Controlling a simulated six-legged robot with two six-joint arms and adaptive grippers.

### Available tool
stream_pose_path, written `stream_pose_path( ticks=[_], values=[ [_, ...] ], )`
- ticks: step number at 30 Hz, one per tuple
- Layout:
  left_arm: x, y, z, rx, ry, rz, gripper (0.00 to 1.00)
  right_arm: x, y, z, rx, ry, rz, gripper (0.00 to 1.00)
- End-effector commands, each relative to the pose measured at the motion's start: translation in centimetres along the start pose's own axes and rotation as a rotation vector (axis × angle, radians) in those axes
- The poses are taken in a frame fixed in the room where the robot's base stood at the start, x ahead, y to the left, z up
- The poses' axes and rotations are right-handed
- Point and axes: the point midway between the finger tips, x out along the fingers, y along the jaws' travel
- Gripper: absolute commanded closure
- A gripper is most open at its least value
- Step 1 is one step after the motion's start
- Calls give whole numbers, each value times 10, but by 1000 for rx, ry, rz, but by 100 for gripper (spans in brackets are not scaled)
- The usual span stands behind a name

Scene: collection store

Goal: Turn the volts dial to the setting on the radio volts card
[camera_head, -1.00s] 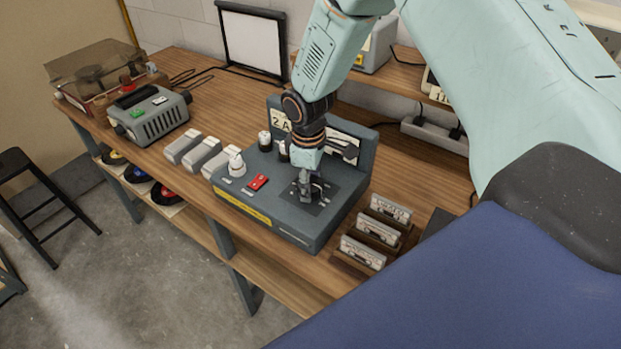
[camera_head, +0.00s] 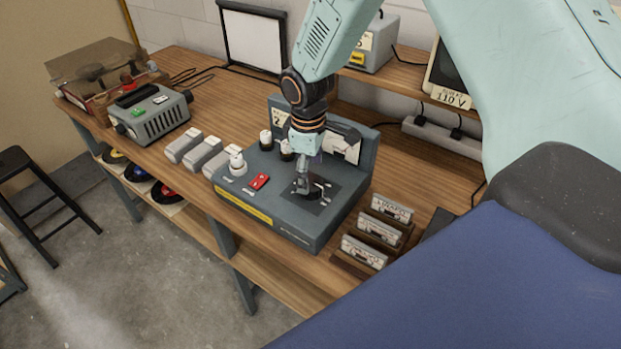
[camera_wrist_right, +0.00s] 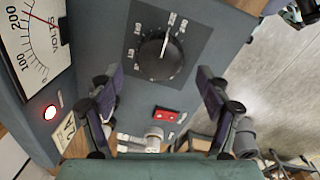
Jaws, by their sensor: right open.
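The volts dial (camera_wrist_right: 160,58) is a round black knob with a white pointer line on a dark square plate with numbers. In the wrist view its line points up and slightly right; the numbers are too small to read surely. My right gripper (camera_wrist_right: 158,88) is open and empty, its fingers on either side below the dial in that view, not closed on it. In the head view my right gripper (camera_head: 303,188) is above the dial plate (camera_head: 328,200) and hides the knob. A card reading 110 V (camera_head: 450,98) is on the back shelf; its upper line is unclear. My left gripper is not in view.
The grey test set (camera_head: 290,230) bears a red switch (camera_head: 259,181), pale knobs and an upright panel. A volts meter (camera_wrist_right: 38,45) and lit red lamp (camera_wrist_right: 50,112) show in the wrist view. Cassettes (camera_head: 378,231) stand close right; grey blocks (camera_head: 183,148) stand left.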

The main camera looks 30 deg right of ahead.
Motion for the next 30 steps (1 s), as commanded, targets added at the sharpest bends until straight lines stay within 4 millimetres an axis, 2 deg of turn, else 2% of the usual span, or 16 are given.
stream_pose_path(
  ticks=[1,6,12,19,30],
  values=[
    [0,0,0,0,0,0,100,-13,0,-1,0,4,2,23],
    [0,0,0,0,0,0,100,-47,0,-1,-1,4,2,23],
    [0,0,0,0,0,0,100,-74,0,0,0,2,1,23],
    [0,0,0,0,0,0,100,-83,0,0,0,0,-1,23],
    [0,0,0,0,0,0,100,-77,0,0,0,-1,-1,23]
  ],
)
